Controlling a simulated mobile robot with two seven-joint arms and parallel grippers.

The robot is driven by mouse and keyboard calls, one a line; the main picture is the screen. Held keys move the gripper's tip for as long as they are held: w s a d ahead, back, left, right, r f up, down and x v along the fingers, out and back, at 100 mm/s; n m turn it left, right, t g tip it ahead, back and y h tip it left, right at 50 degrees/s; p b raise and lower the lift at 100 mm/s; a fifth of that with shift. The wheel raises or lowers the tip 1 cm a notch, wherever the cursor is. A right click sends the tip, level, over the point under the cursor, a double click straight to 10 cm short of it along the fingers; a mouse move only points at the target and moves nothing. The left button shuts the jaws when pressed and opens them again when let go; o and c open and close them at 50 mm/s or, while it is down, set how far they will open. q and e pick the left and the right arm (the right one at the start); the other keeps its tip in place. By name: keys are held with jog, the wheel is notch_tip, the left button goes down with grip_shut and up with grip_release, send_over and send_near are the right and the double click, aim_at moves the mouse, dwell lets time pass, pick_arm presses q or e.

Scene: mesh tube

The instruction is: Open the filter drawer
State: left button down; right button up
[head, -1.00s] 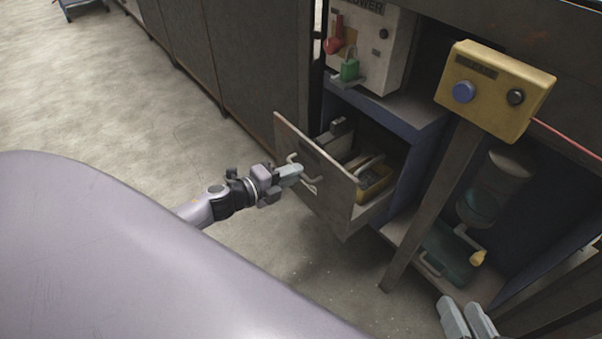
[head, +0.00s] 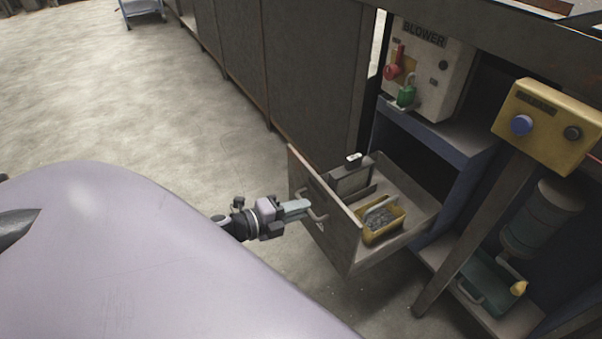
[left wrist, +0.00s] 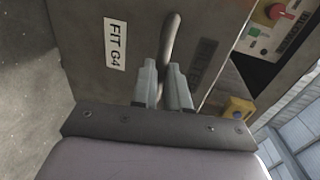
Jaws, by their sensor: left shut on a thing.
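The filter drawer (head: 330,230) is pulled well out of the cabinet in the head view. My left gripper (head: 306,207) is shut on the drawer's bar handle (head: 317,204). In the left wrist view the fingers (left wrist: 163,88) close around the handle (left wrist: 171,38), next to a "FIT G4" label (left wrist: 115,42) on the drawer front. My right gripper is not in view.
A white "BLOWER" box (head: 428,70) with a red switch and green padlock stands above the drawer. A yellow button box (head: 548,125) on a slanted post (head: 465,235) is to the right. Floor at left is clear.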

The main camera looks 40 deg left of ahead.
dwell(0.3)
pick_arm(q)
jog(key=c, duration=1.1)
grip_release()
jog(key=shift+s, duration=0.15)
jog(key=shift+p+v, duration=0.95)
jog(key=shift+v, duration=2.55)
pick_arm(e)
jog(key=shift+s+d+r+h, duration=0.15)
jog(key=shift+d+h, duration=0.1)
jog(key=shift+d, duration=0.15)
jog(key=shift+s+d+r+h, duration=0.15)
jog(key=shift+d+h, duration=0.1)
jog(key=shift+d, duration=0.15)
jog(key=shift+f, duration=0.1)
